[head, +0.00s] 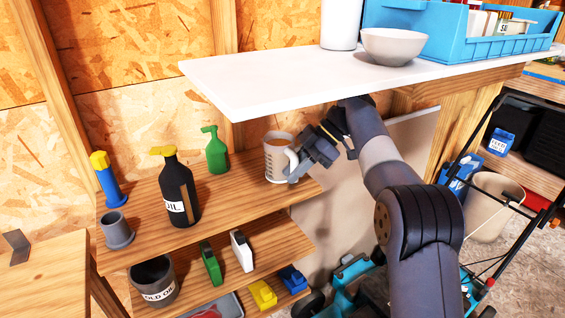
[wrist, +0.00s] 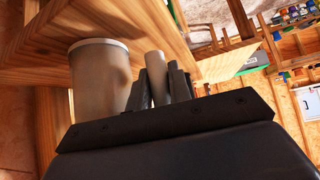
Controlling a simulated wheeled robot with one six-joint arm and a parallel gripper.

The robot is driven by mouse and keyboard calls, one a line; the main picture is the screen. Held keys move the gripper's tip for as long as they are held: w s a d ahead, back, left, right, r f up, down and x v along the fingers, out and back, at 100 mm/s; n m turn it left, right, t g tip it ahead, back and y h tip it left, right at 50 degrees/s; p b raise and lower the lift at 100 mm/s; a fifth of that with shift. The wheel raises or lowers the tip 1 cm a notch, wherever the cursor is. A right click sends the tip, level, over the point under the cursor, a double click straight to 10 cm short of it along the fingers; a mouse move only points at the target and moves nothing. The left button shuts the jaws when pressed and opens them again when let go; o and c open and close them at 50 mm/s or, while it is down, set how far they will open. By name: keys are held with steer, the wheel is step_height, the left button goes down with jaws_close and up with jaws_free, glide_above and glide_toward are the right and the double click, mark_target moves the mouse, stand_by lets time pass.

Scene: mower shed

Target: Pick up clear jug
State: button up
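The clear jug (head: 279,165) shows as a pale, greyish measuring jug with markings. It is upright at the right end of the upper wooden shelf, under the white worktop. In the head view my gripper (head: 296,170) reaches in from the right at the jug's handle. In the wrist view the jug (wrist: 98,78) is left of my gripper (wrist: 159,92), and its pale handle lies between the dark fingers. The fingers look closed against the handle on both sides. I cannot tell whether the jug's base touches the shelf.
The white worktop (head: 260,82) overhangs the shelf close above my arm. A green spray bottle (head: 215,150), dark oil bottle (head: 178,190), grey cup (head: 116,230) and blue-and-yellow bottle (head: 106,180) stand left on the upper shelf (head: 235,200). A bowl (head: 394,46) stands on the worktop.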

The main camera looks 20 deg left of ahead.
jaws_close()
steer(key=shift+r, duration=0.1)
stand_by(0.4)
